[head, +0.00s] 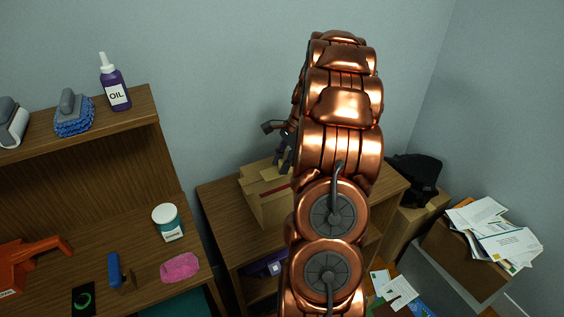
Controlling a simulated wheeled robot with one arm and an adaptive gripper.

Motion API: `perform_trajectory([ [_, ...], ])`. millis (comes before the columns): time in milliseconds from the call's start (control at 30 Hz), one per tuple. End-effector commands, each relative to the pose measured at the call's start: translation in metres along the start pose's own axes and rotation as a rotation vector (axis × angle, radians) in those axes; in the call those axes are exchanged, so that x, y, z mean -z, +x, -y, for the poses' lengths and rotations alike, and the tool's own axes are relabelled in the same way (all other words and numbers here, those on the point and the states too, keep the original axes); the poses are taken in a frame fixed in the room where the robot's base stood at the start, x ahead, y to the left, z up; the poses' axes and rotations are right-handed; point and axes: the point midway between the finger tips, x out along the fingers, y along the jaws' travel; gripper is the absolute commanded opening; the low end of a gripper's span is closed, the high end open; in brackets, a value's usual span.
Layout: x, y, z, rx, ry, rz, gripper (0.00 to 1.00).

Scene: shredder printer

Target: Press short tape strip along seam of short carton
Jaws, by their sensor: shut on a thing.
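The short carton (262,205) is a tan cardboard box on the wooden cabinet at the centre, partly hidden behind my copper arm. A thin dark red line shows on its upper part beside the arm. My gripper (284,160) is dark and points down at the carton's top, close above or touching it; I cannot tell which. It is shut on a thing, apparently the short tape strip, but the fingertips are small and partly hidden. I cannot make out the strip clearly against the carton's tan top.
The wooden cabinet top (222,200) is bare left of the carton. A desk at left holds a white-and-teal jar (167,222), a pink cloth (180,267) and a blue-handled tool (114,270). An oil bottle (115,88) stands on the shelf. A paper-filled bin (462,262) is at right.

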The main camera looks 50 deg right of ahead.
Motion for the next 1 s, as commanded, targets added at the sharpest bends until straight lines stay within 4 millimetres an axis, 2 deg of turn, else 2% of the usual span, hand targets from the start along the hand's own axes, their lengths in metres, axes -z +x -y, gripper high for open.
perform_trajectory([
  [1000,0.0038,0.0096,0.0000,0.000,0.000,0.000,0.08],
])
